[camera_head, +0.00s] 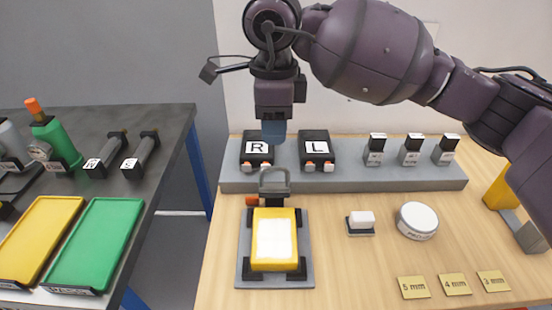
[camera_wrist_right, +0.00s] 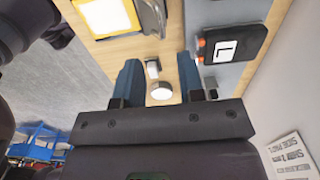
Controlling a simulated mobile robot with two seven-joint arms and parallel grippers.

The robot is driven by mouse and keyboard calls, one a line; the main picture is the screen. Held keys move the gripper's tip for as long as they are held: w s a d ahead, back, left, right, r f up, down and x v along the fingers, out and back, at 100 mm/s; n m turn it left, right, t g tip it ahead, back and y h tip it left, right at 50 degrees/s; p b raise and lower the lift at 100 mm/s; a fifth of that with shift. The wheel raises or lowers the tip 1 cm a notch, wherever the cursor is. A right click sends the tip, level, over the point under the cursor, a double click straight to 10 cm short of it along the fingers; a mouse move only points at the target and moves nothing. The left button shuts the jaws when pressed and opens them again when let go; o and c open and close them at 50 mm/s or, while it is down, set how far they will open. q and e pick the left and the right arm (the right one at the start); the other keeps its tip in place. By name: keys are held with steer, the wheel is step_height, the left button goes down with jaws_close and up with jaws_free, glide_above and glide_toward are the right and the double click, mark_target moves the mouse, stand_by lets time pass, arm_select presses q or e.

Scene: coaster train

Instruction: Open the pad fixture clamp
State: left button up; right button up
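The pad fixture (camera_head: 243,274) is a grey plate on the wooden table, with black corner blocks around a yellow pad with a white centre (camera_head: 274,240). The clamp (camera_head: 275,183), a dark grey handle-like part, stands at the fixture's far edge. An orange piece (camera_head: 251,200) is beside it. In the wrist view, the yellow pad (camera_wrist_right: 108,14) and grey clamp (camera_wrist_right: 152,16) show at the top. My right gripper (camera_head: 273,132) points down above and behind the clamp, apart from it. Its blue fingers (camera_wrist_right: 158,80) are spread with nothing between them. My left gripper is out of view.
Behind the fixture, a grey rack (camera_head: 340,178) holds black R and L blocks and several small labelled blocks. A white-topped block (camera_head: 361,222), white round puck (camera_head: 417,220) and thickness tags (camera_head: 413,288) lie right. A dark side table (camera_head: 150,190) with trays is left.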

step_height(320, 180, down, 8)
steer(key=shift+f+b, duration=0.1)
steer(key=shift+b, duration=0.35)
jaws_close()
